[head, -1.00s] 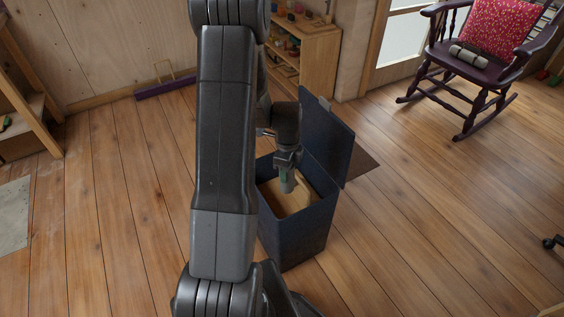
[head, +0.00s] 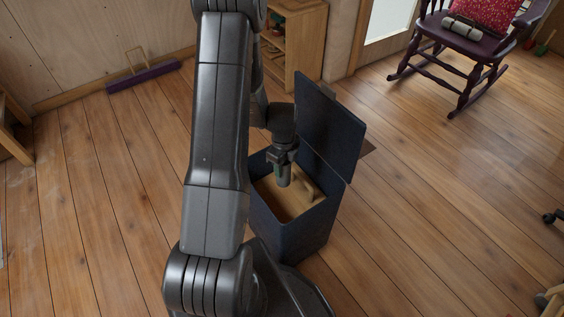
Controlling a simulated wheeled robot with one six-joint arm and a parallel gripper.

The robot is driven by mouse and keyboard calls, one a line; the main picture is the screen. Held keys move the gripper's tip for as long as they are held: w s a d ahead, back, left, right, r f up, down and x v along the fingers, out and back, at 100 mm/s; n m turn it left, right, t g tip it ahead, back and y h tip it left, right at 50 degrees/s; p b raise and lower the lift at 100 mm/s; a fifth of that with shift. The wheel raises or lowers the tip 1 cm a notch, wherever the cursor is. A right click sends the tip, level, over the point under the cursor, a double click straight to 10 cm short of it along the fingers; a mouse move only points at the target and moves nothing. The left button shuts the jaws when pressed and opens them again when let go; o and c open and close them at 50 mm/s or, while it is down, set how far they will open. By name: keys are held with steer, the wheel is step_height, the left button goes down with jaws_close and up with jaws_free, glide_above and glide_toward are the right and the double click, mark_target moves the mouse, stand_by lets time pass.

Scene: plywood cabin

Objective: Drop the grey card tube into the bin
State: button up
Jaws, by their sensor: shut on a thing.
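The bin (head: 280,222) is a dark blue box standing on the floor, with its lid (head: 330,128) swung up at the back right. My gripper (head: 283,168) points down over the bin's opening, shut on the grey card tube (head: 284,179). The tube hangs roughly upright. Its lower end appears over or just within the opening; I cannot tell how deep. The fingers are small and partly dark against the bin, and my arm covers part of the scene to the left.
A wooden shelf (head: 303,40) stands behind the bin. A purple rocking chair (head: 465,45) with a pink cushion (head: 485,12) and grey rolls (head: 466,27) is at upper right. A long purple item (head: 143,77) lies by the wall. Floor (head: 430,220) right of the bin is clear.

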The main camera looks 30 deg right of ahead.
mark_target(283, 173)
steer(key=shift+f+b, duration=1.05)
steer(key=shift+f, duration=1.2)
steer(key=o, duration=1.1)
steer(key=shift+c, duration=0.2)
steer(key=shift+r, duration=0.1)
step_height(283, 173, up, 14)
steer(key=p, duration=0.2)
steer(key=shift+p, duration=0.3)
steer(key=shift+f, duration=0.3)
